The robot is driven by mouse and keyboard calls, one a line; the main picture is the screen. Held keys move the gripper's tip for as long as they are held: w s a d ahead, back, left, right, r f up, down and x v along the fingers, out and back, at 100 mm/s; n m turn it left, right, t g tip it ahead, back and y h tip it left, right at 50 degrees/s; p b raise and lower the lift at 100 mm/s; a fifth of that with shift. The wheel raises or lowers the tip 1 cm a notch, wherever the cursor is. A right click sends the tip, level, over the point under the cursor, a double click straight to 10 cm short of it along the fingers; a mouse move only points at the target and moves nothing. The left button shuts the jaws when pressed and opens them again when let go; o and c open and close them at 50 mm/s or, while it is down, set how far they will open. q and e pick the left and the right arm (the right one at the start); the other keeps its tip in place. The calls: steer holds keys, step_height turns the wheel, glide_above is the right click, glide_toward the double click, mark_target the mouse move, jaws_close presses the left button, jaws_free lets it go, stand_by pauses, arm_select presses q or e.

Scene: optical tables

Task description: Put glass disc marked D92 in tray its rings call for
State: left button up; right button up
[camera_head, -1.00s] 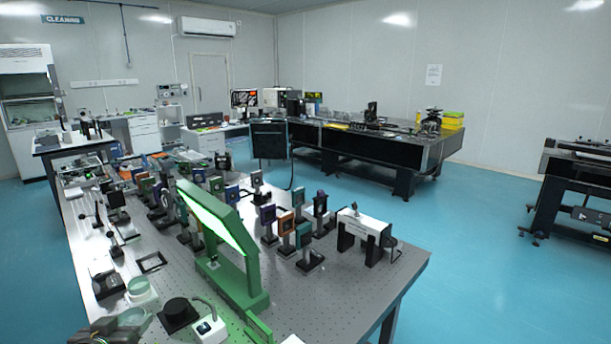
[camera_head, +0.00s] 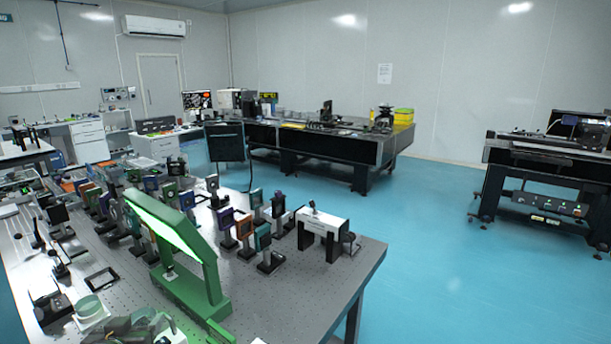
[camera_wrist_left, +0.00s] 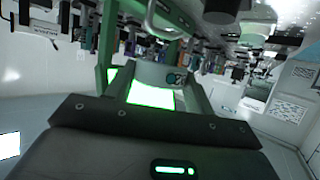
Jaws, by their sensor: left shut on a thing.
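My left gripper (camera_head: 135,330) is at the bottom edge of the head view, partly cut off. In the left wrist view its two fingers (camera_wrist_left: 157,88) are shut on a clear glass disc (camera_wrist_left: 152,75). A dark round mark shows on the disc; I read only something like "92", and no rings can be made out. Through and behind the disc is a bright green-white lit panel (camera_wrist_left: 150,97). In the head view this panel (camera_head: 165,225) sits in a green frame (camera_head: 205,280) on the table, right of the gripper. No tray can be identified for certain.
Another glass piece (camera_head: 88,306) stands on a white holder left of my gripper. A flat black frame (camera_head: 102,278) lies behind it. Several optic mounts (camera_head: 243,228) crowd the table beyond the green frame. A white bridge-like stand (camera_head: 323,225) is near the right edge, with bare tabletop before it.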

mark_target(155, 312)
arm_select(q)
steer(key=shift+w+d+r, duration=0.4)
steer(key=shift+d+r, duration=0.1)
steer(key=shift+d, duration=0.25)
steer(key=shift+w+d+r, duration=0.35)
steer(key=shift+d+r, duration=0.1)
steer(key=shift+d, duration=0.3)
steer(key=w+d+r+m+h, duration=0.1)
steer(key=w+d+r+h, duration=0.1)
steer(key=d+r, duration=0.6)
steer(key=shift+w+d+r+m, duration=0.25)
steer(key=shift+w+d+m, duration=0.15)
steer(key=shift+w, duration=0.15)
